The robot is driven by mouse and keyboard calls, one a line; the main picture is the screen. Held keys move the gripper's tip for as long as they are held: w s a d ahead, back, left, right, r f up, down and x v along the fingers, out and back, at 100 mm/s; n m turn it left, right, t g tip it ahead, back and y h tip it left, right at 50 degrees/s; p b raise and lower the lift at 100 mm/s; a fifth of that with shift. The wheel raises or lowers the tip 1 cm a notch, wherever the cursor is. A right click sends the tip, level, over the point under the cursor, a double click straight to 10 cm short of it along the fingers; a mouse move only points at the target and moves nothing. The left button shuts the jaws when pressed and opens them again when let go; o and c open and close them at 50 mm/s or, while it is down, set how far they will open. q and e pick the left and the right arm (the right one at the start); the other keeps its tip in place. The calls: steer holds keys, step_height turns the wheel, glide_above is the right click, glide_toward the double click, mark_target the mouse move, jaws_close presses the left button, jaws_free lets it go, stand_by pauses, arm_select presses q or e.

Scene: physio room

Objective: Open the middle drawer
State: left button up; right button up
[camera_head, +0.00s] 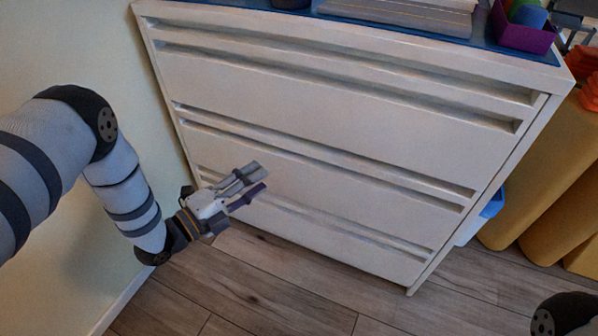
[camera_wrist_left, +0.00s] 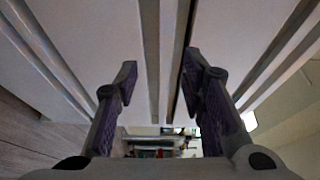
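The white chest of drawers (camera_head: 330,100) stands against the wall in the head view, with long horizontal slots across its front. The middle drawer (camera_head: 345,190) looks shut, its front level with the others. My left gripper (camera_head: 258,178) is open and empty in front of the left part of the chest, near the middle drawer's lower edge. In the left wrist view the fingers (camera_wrist_left: 160,78) are apart, with pale panels and a dark slot (camera_wrist_left: 185,55) beyond them. I cannot tell whether a fingertip touches the front. My right gripper is out of view.
A purple bin (camera_head: 524,36) and a grey stack (camera_head: 400,14) sit on top of the chest. Yellow rolls (camera_head: 540,175) and a blue-and-white container (camera_head: 482,218) stand to its right. The wooden floor (camera_head: 270,285) in front is clear.

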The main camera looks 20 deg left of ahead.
mark_target(300, 151)
arm_select(q)
steer(key=b+x, duration=0.1)
steer(key=x, duration=0.3)
steer(key=b+x, duration=0.1)
steer(key=x, duration=0.3)
steer(key=r+b+x, duration=0.1)
steer(key=x, duration=0.3)
steer(key=shift+d, duration=0.15)
steer(key=shift+c, duration=0.3)
jaws_close()
